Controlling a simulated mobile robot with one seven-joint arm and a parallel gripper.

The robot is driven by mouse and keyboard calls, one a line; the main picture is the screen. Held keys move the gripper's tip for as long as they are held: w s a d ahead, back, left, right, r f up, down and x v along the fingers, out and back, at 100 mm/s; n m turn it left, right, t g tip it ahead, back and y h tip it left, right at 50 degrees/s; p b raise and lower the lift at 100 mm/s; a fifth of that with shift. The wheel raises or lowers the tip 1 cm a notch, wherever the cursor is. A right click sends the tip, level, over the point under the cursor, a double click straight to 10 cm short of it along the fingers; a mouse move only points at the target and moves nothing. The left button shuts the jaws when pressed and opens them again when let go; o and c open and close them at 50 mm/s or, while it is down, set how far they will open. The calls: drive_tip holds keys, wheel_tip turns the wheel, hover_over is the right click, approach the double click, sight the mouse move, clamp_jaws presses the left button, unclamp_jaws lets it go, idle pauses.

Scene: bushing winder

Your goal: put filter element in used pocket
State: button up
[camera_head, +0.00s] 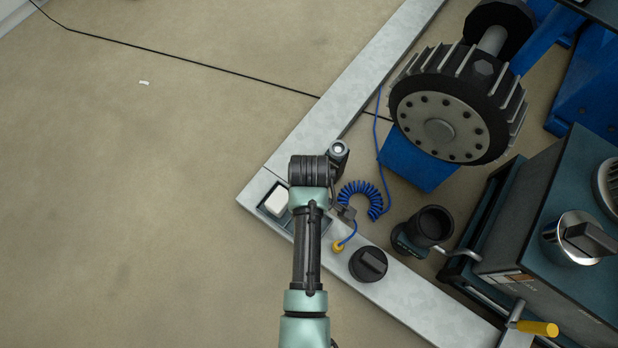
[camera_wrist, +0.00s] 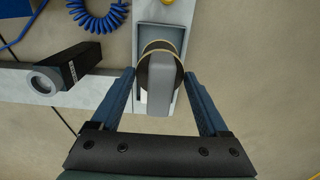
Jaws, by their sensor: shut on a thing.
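My gripper (camera_wrist: 160,76) is shut on a round, dark thing with a tan rim and a grey bar across its face, which I take to be the filter element (camera_wrist: 162,84). One finger is on each side of it. It is in front of a shallow grey tray with recesses (camera_wrist: 146,30), and it hides most of that tray. I cannot tell whether it touches the tray. In the head view the tray (camera_head: 262,186) is set in the pale rail, partly under my arm. My arm hides the gripper and the element there. I see no label marking the used pocket.
A white block (camera_head: 277,202) sits in the tray's left part. A black round cap (camera_head: 368,264) and a blue coiled cord (camera_head: 360,199) are to the right. A dark cup (camera_head: 432,226) and a finned wheel (camera_head: 440,118) are farther right.

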wheel_tip(320, 180, down, 8)
drive_tip(key=b, duration=0.5)
drive_tip(key=shift+w+r, duration=0.1)
drive_tip(key=shift+r, duration=0.15)
drive_tip(key=shift+f, duration=0.2)
drive_tip(key=o, duration=1.4)
drive_tip(key=shift+r, duration=0.15)
wheel_tip(320, 180, up, 12)
drive_tip(key=p, duration=0.8)
